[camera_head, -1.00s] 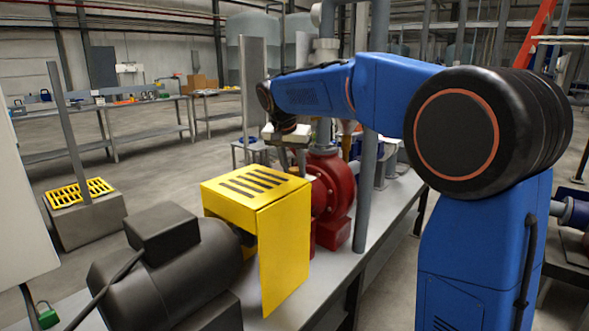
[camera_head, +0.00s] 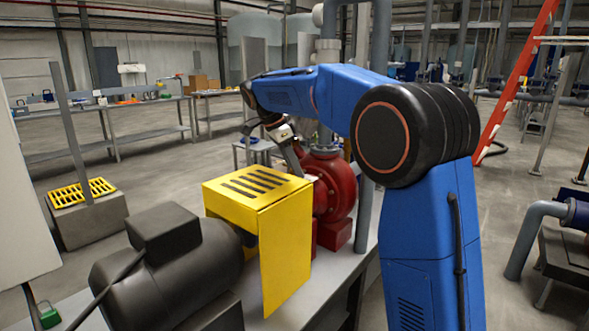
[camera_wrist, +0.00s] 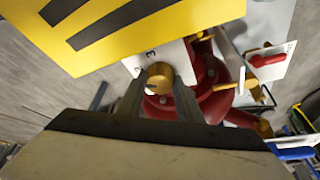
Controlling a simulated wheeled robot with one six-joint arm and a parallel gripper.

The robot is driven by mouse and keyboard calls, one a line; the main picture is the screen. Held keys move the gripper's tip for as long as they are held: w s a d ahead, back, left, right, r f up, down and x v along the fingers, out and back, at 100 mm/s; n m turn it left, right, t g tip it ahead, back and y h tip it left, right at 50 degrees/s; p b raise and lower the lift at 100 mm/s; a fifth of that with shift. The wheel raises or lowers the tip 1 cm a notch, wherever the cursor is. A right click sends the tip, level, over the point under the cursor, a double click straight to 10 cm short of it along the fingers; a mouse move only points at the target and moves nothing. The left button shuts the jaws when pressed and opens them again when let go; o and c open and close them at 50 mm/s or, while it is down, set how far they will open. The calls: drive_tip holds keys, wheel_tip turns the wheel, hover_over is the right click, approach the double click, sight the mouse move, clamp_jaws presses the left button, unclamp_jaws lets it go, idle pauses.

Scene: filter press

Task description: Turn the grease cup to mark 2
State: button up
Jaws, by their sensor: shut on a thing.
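The grease cup (camera_wrist: 159,73) is a round brass cap in the wrist view, with a small dark mark on its lower left edge. My gripper (camera_wrist: 158,86) has one finger on each side of the cap and is shut on it. A white plate (camera_wrist: 173,50) behind the cap carries a black "3" above it and another mark at the left, too small to read surely. In the head view my gripper (camera_head: 291,153) is tilted beside the red pump, behind the yellow guard; the cup cannot be made out there.
The yellow slotted guard (camera_head: 284,237) stands close to my gripper, and it fills the upper left of the wrist view. The red pump housing (camera_head: 335,190) lies just beyond. A red-handled lever (camera_wrist: 267,60) sits to the right in the wrist view. A dark motor (camera_head: 165,265) is at the left.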

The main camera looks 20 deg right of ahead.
drive_tip(key=shift+m+g, duration=0.3)
drive_tip(key=shift+m, duration=0.2)
drive_tip(key=o, duration=1)
drive_tip(key=shift+o, duration=0.2)
drive_tip(key=shift+r, duration=0.1)
drive_tip(key=v, duration=1.1)
drive_tip(key=shift+a+r, duration=0.25)
drive_tip(key=shift+r, duration=0.1)
